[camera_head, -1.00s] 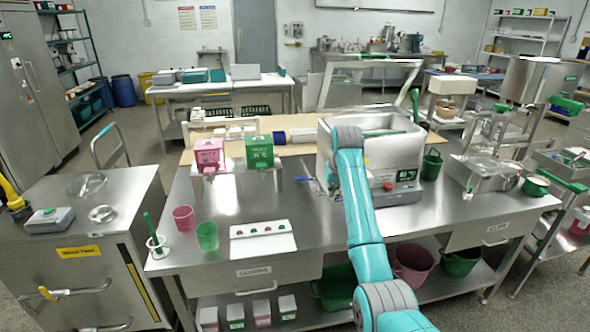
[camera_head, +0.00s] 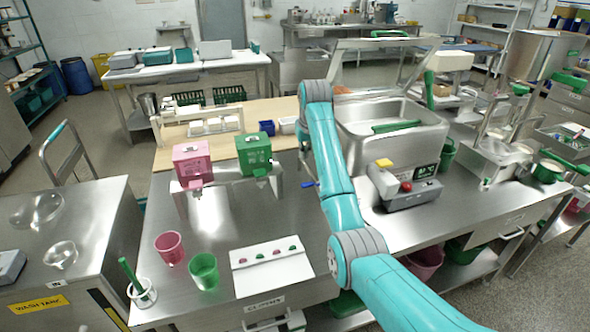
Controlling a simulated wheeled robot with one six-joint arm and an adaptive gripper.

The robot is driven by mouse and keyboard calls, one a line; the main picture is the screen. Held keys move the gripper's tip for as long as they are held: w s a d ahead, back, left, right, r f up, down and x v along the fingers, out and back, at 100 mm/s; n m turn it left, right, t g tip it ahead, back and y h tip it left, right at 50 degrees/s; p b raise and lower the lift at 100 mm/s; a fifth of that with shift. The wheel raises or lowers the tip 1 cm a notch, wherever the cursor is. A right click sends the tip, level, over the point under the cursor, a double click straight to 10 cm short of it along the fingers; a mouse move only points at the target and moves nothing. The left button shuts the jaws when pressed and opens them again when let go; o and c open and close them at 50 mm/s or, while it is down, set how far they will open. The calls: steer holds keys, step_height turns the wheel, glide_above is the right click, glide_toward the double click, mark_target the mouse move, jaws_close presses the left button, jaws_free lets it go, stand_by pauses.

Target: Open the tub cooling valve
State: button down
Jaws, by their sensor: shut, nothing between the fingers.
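The steel tub (camera_head: 425,138) stands on the right half of the steel table with its clear lid (camera_head: 410,68) raised. A green bar-like tool (camera_head: 397,126) lies across its opening. A small blue handle (camera_head: 309,184) shows low beside the tub's left side, partly behind my arm; it may be the cooling valve, but its fitting is hidden. My teal arm rises from the lower right and passes in front of the tub's left side. My gripper is not visible; the arm's far end hides whatever lies behind it.
A control box (camera_head: 405,186) with a red button stands before the tub. Pink (camera_head: 192,164) and green (camera_head: 254,155) dispensers stand left of my arm. Pink (camera_head: 170,248) and green (camera_head: 204,270) cups and a white panel (camera_head: 270,264) are near the front. Bare tabletop lies between.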

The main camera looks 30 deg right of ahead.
mark_target(307, 185)
steer(key=shift+w, duration=0.1)
stand_by(0.3)
step_height(307, 185, down, 9)
steer(key=shift+s+f, duration=0.15)
steer(key=shift+s, duration=0.2)
stand_by(0.8)
steer(key=shift+a, duration=0.1)
stand_by(0.4)
